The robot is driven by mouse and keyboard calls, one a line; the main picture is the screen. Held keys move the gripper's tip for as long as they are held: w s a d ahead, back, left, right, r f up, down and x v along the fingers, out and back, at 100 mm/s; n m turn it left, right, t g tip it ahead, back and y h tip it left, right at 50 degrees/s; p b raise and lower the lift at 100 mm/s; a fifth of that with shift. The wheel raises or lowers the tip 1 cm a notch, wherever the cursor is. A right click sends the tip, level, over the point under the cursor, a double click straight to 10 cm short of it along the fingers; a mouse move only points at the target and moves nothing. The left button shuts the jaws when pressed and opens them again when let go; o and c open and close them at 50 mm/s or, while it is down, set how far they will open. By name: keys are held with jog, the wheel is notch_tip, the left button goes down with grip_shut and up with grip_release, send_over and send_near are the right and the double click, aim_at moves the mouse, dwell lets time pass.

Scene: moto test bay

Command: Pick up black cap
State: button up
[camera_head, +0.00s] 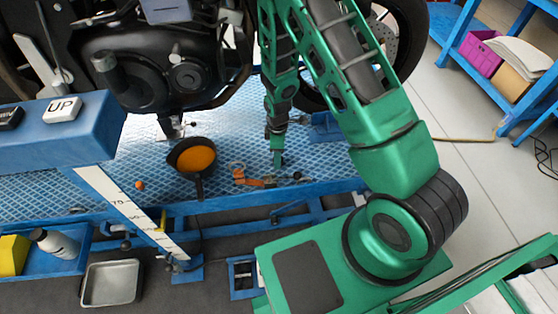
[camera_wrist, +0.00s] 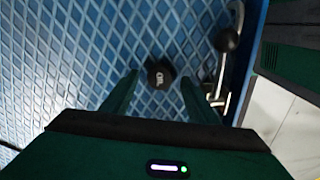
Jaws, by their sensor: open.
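The black cap (camera_wrist: 159,75) shows in the wrist view. It is a small dark piece with pale lettering on top, on the blue diamond-patterned lift platform (camera_wrist: 70,65). My gripper (camera_wrist: 160,84) is open, with one green finger on each side of the cap as seen from the wrist. Gaps of blue platform show between cap and fingers, and nothing is held. In the head view my gripper (camera_head: 277,155) points down close to the platform. I cannot clearly make out the cap there.
A lever with a black ball knob (camera_wrist: 228,40) stands right of the cap, near the platform edge. In the head view, an orange tool (camera_head: 250,181) lies left of my gripper, and an orange-filled pan (camera_head: 194,158) is farther left. A motorcycle (camera_head: 150,60) stands behind.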

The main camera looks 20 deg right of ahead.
jog(key=shift+f, duration=0.4)
jog(key=c, duration=1.1)
jog(key=shift+r, duration=0.15)
